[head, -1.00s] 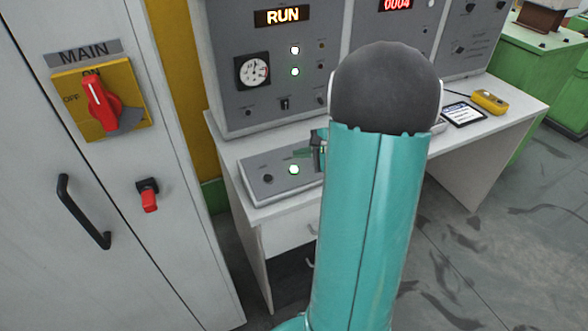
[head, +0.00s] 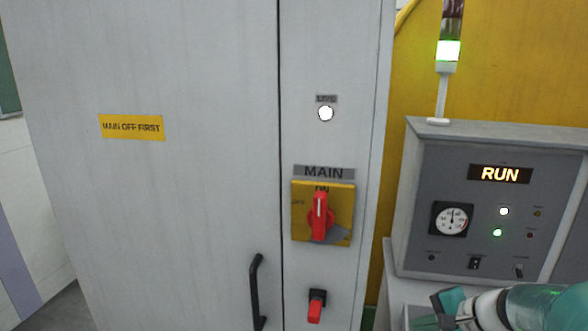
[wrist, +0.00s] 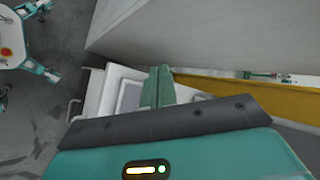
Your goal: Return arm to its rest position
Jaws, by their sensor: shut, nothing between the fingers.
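My arm reaches in from the lower right of the head view. My gripper (head: 442,312) shows there, partly cut off by the bottom edge, low in front of the grey control panel. In the wrist view my gripper (wrist: 157,84) has its teal fingers together, with nothing seen between them. It appears apart from the surfaces around it.
A tall grey cabinet (head: 200,200) has a red MAIN switch (head: 319,215) pointing up at ON, a black handle (head: 256,290) and a smaller red knob (head: 315,308). The panel's RUN display (head: 500,174) is lit, as is a green stack light (head: 448,50).

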